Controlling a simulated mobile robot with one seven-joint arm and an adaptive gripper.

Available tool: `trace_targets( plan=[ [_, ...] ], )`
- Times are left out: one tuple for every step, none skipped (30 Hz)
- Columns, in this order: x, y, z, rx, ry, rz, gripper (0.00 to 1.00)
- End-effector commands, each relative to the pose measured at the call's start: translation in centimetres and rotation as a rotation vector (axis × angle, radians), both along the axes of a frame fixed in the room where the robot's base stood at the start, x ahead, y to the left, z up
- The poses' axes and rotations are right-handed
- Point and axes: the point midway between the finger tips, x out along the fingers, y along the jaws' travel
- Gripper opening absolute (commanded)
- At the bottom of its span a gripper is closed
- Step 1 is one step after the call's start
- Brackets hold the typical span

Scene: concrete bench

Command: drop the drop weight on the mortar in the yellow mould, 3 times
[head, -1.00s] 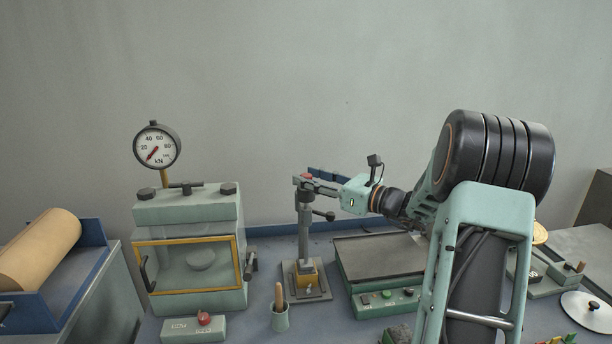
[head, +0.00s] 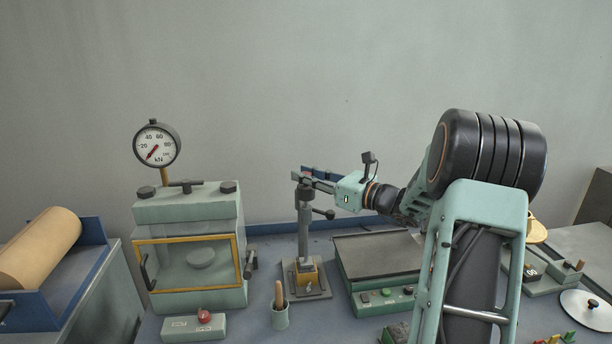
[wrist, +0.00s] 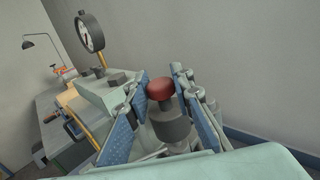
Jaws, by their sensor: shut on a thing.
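The drop weight, with a red knob on a dark grey body, shows in the wrist view (wrist: 160,89) between the two blue finger pads. In the head view my gripper (head: 307,177) is at the top of the grey upright stand (head: 304,236), shut on the drop weight. The yellow mould (head: 307,276) sits at the foot of the stand on a grey base plate. The mortar inside the mould cannot be seen from here.
A press with a dial gauge (head: 157,144) stands to the left. A small pot with a wooden handle (head: 280,316) is in front of the stand. A flat-topped green device (head: 378,257) lies right of it, below my arm. A side knob (head: 324,214) sticks out from the stand.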

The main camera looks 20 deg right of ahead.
Motion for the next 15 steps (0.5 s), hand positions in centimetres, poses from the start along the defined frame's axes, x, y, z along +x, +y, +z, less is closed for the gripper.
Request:
trace_targets(
  plan=[
    [0.0, 0.0, 0.0, 0.000, 0.000, 0.000, 0.00],
    [0.0, 0.0, 0.1, 0.000, 0.000, 0.000, 0.00],
    [0.0, 0.0, 0.3, -0.001, -0.001, 0.000, 0.00],
    [0.0, 0.0, 0.5, -0.001, -0.001, 0.000, 0.00],
    [0.0, 0.0, 0.8, 0.000, -0.001, 0.000, 0.00],
    [0.0, 0.0, 1.3, -0.001, -0.002, -0.001, 0.00],
    [0.0, 0.0, 1.7, -0.001, -0.002, -0.001, 0.00],
    [0.0, 0.0, 2.3, -0.001, -0.003, -0.001, 0.00],
    [0.0, -0.1, 3.0, -0.001, -0.003, -0.001, 0.00],
    [0.0, -0.1, 3.6, -0.002, -0.004, -0.001, 0.00],
    [0.0, -0.1, 4.3, -0.002, -0.004, -0.001, 0.00],
    [0.0, -0.1, 5.1, -0.002, -0.004, -0.001, 0.00],
    [0.0, -0.1, 5.6, -0.002, -0.004, -0.001, 0.00],
    [0.0, -0.1, 6.2, -0.002, -0.004, -0.001, 0.00],
    [0.0, -0.1, 6.7, -0.003, -0.004, -0.001, 0.00]
  ],
)
